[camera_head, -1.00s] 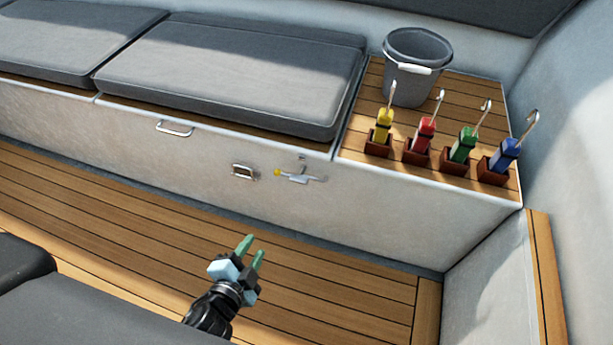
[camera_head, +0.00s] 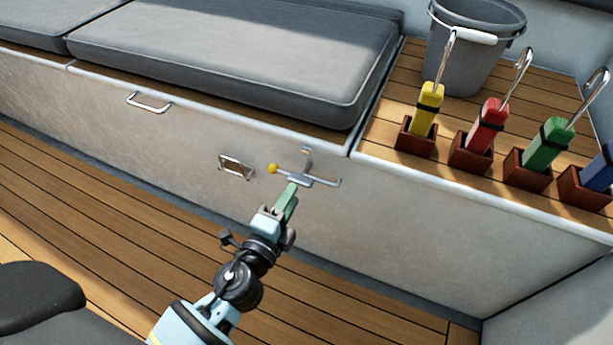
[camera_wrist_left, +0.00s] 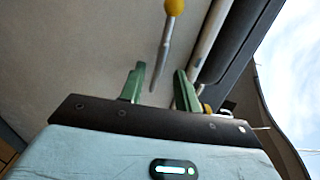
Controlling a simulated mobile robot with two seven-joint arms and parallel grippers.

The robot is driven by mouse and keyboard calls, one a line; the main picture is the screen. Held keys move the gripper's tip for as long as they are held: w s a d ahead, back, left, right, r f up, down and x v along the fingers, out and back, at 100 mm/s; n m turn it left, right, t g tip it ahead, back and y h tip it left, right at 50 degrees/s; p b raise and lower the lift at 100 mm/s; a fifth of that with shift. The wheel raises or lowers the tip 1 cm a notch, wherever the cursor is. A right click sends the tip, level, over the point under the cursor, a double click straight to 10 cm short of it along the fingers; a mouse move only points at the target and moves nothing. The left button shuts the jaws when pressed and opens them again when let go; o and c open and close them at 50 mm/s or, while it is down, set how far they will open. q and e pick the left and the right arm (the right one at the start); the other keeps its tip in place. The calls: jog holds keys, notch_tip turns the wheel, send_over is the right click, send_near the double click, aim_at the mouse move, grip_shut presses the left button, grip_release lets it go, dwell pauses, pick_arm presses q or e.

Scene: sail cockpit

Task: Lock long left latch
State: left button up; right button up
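The long latch (camera_head: 322,181) is a metal piece with a yellow knob (camera_head: 273,169) at its left end, on the white front panel of the bench. Its lever lies roughly level across the panel. My left gripper (camera_head: 289,193) is just below and in front of the latch. In the left wrist view the latch's lever (camera_wrist_left: 165,50) with its yellow knob reaches toward the gap between the two green fingers of my left gripper (camera_wrist_left: 158,78), which stand apart. I cannot tell whether they touch it. My right gripper is not in view.
A small rectangular metal fitting (camera_head: 236,166) sits left of the latch, and a pull handle (camera_head: 149,102) farther left. A grey cushion (camera_head: 235,55) lies on the bench. A bucket (camera_head: 468,45) and several coloured handles in holders stand on the wooden top at right.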

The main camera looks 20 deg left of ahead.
aim_at(302, 178)
pick_arm(q)
jog(key=shift+w+d, duration=0.1)
jog(key=shift+w, duration=3.8)
grip_shut()
